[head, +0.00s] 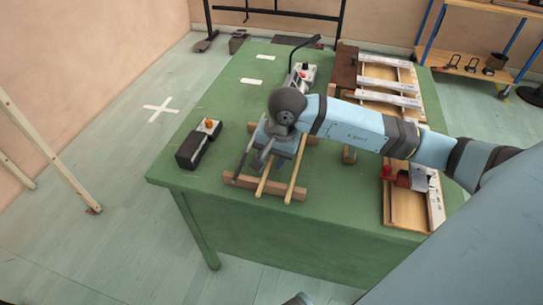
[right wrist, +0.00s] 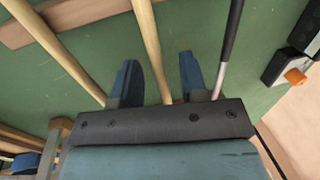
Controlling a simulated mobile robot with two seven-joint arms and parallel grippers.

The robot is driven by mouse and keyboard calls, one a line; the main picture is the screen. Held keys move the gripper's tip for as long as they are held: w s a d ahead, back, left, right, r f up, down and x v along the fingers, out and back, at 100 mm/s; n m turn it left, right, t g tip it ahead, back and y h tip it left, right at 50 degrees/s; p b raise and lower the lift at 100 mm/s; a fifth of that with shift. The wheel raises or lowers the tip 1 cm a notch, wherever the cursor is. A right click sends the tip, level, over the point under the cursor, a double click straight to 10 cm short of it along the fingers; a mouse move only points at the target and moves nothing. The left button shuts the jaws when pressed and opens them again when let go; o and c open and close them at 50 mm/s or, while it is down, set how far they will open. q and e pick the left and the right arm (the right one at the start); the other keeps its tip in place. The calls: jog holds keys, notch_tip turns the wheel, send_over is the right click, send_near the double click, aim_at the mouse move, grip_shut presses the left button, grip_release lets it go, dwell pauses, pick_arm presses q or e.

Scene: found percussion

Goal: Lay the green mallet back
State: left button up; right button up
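Several thin sticks lie side by side across a wooden rest (head: 240,181) on the green table (head: 180,165). Two have pale wooden handles, one in the middle (right wrist: 149,40) and one to its left in the wrist view (right wrist: 60,52). A third is black and silver (right wrist: 231,35). No green head shows; the far ends are hidden by my arm in the head view, so I cannot tell which stick is the green mallet. My right gripper (right wrist: 158,80) is open, its blue fingers on either side of the middle wooden handle. My left gripper is not in view.
A black box with an orange knob (head: 198,145) stands left of the rest. A grey device (head: 302,76) stands behind. Wooden frames with pale bars (head: 388,85) and a board with a red part (head: 410,195) lie to the right.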

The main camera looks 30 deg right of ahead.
jog(key=r, duration=0.3)
jog(key=r+p, duration=0.1)
jog(key=shift+s+d+r, duration=0.25)
jog(key=shift+d+r, duration=0.1)
pick_arm(q)
jog(key=shift+a+r+p, duration=0.15)
jog(key=shift+r+p, duration=0.25)
jog(key=shift+p, duration=0.1)
pick_arm(e)
notch_tip(320, 180, up, 9)
jog(key=s+d, duration=0.1)
jog(key=shift+s, duration=0.2)
jog(key=shift+d, duration=0.1)
pick_arm(q)
jog(key=shift+s, duration=0.15)
pick_arm(e)
jog(key=shift+f, duration=0.1)
